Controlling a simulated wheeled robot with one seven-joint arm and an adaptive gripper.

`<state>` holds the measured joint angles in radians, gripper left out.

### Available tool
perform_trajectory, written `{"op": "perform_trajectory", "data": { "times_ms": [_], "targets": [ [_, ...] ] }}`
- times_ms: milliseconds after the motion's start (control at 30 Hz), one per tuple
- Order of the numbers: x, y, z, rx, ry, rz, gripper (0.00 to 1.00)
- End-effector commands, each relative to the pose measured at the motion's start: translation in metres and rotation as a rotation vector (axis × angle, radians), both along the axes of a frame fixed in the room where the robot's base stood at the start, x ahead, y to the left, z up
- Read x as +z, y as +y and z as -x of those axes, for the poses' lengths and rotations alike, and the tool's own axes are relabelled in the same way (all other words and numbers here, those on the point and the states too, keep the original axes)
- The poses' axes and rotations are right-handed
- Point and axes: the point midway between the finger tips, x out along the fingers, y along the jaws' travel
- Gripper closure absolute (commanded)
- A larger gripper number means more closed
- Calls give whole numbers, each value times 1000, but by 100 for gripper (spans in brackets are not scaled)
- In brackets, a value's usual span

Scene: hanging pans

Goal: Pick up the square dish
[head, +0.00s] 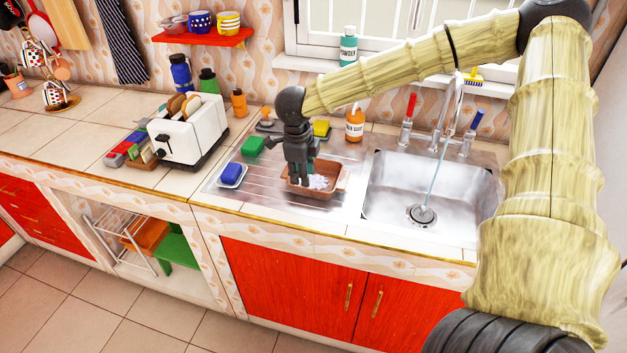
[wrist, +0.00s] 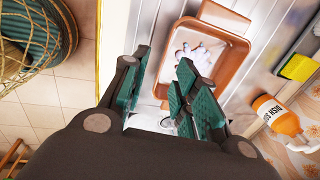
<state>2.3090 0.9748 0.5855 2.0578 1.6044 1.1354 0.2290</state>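A brown, squarish dish (head: 333,192) with raised walls sits on the metal drainboard, left of the sink. A crumpled white thing (head: 318,182) lies in it. In the wrist view the dish (wrist: 238,62) is just beyond the fingertips, its left and near walls partly hidden by the fingers. My gripper (head: 300,182) points down at the dish's left part in the head view. In the wrist view my gripper (wrist: 164,70) is open, with a gap and nothing between its fingers. I cannot tell whether a fingertip touches the dish.
A white dish with a blue sponge (head: 231,173) stands to the left. A green sponge (head: 252,146), a yellow sponge (head: 321,129) and an orange soap bottle (head: 355,124) stand behind. The sink (head: 385,202) has running water. A toaster (head: 190,130) is further left.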

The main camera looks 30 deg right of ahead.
Motion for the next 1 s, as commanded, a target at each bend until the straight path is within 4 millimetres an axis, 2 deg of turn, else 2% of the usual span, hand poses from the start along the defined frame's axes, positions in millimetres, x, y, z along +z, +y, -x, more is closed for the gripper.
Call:
{"op": "perform_trajectory", "data": {
  "times_ms": [233,633,1000],
  "targets": [
    [-29,-7,-2,-4,3,0,71],
    [-46,-8,-6,-1,1,0,71],
    [-79,-14,-13,2,2,1,71]
  ]
}}
